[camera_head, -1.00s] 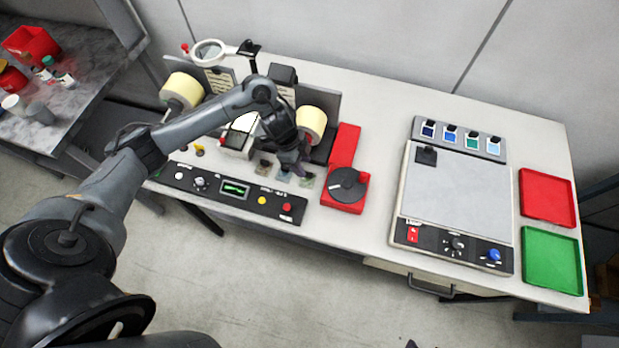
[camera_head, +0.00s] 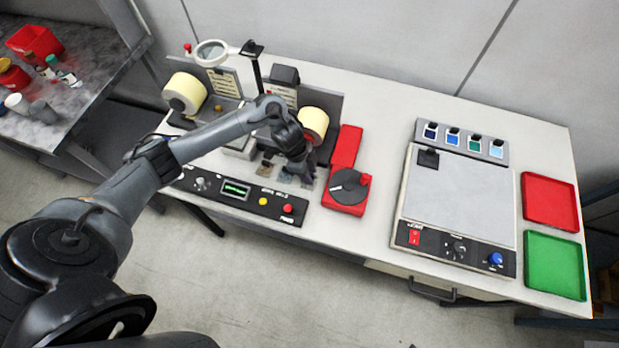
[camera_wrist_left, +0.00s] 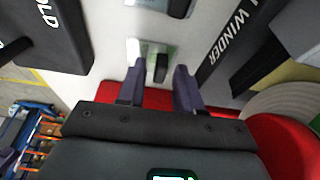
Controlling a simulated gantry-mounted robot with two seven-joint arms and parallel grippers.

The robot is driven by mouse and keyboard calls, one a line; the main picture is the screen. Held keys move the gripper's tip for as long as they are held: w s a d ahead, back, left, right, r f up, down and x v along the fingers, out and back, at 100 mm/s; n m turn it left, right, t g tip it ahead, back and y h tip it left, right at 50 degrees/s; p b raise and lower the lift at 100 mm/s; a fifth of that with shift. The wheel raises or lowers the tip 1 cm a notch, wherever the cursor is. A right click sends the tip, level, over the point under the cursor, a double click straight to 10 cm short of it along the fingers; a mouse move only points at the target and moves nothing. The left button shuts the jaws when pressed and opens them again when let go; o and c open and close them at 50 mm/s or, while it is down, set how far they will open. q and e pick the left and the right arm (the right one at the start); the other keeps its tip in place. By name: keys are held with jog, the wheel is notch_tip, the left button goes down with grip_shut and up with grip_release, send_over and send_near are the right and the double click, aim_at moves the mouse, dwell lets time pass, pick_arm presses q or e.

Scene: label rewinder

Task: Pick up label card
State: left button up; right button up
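Small label cards lie in a row on the bench behind the control panel. In the head view one card (camera_head: 285,177) shows just left of my left gripper (camera_head: 304,174), which hides part of the row. In the left wrist view, a pale green label card (camera_wrist_left: 149,52) with a dark upright tab (camera_wrist_left: 161,68) lies just ahead of my left gripper (camera_wrist_left: 158,78). Its two purple fingers are apart, one on each side of the tab, with gaps visible. Another card (camera_wrist_left: 148,21) lies beyond it. My right gripper is not in view.
A red dispenser with a black disc (camera_head: 347,188) stands right of the gripper. The black control panel (camera_head: 240,195) runs along the front edge. Label rolls (camera_head: 314,122) and a magnifier (camera_head: 211,53) stand behind. A flat grey plate (camera_head: 459,195) and red and green trays lie right.

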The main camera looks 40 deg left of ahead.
aim_at(314, 175)
pick_arm(q)
grip_shut()
jog(key=shift+r, duration=0.15)
jog(key=shift+r, duration=0.6)
notch_tip(314, 175, up, 3)
jog(key=shift+f, duration=0.2)
jog(key=s+d+r+p, duration=0.3)
jog(key=s+d+r, duration=0.3)
jog(key=d, duration=0.4)
jog(key=shift+r, duration=0.45)
